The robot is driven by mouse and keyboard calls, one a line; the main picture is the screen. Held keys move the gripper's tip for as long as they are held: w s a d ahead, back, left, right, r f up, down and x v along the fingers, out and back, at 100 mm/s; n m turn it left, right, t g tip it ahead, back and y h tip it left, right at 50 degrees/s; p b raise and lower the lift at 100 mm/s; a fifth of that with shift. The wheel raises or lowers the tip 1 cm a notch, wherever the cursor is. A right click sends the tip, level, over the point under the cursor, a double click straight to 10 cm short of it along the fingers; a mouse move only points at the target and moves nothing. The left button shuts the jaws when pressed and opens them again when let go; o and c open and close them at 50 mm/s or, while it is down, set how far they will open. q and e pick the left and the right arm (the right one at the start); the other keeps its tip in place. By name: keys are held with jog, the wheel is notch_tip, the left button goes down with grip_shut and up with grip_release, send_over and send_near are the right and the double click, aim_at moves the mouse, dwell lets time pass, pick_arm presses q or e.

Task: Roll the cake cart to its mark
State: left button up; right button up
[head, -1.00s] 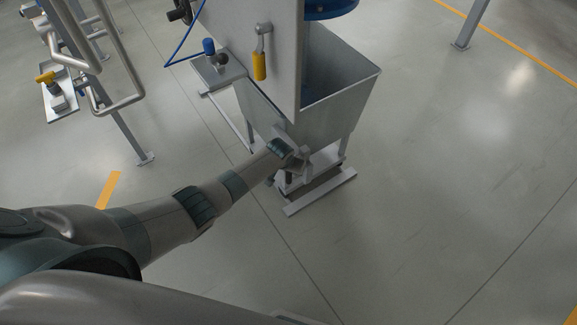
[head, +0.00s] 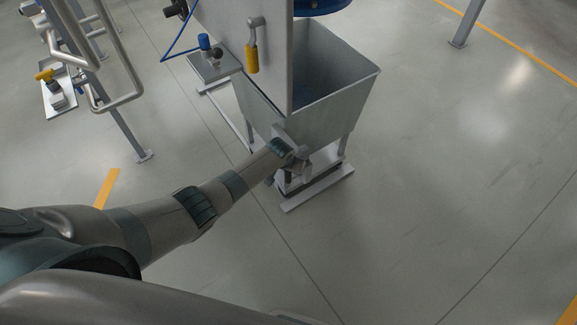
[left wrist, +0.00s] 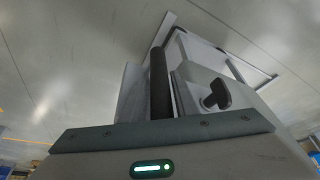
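The cake cart is an open grey metal bin (head: 325,115) on legs, standing partly behind a tall pale machine panel (head: 245,30). My left arm reaches to its near side, and my left gripper (head: 292,165) is at the bin's lower front. In the left wrist view, a dark upright bar (left wrist: 159,85), which looks like the cart's handle, runs between the pale fingers, close to both. The gripper appears shut on it. Fingertip contact is partly hidden. The floor mark for the cart cannot be made out. My right gripper is not in view.
A yellow-handled lever (head: 252,58) hangs on the panel. A blue-capped fitting (head: 205,44) and pipework (head: 120,60) stand left. Pale floor bars (head: 318,188) lie beneath the bin. An orange floor stripe (head: 106,187) is at left. The floor to the right is open.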

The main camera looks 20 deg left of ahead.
pick_arm(q)
jog(key=shift+v, duration=0.85)
jog(key=v, duration=1.5)
jog(key=shift+r, duration=0.35)
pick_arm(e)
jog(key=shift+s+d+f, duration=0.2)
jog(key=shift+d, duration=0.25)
pick_arm(q)
jog(key=shift+s+d, duration=0.1)
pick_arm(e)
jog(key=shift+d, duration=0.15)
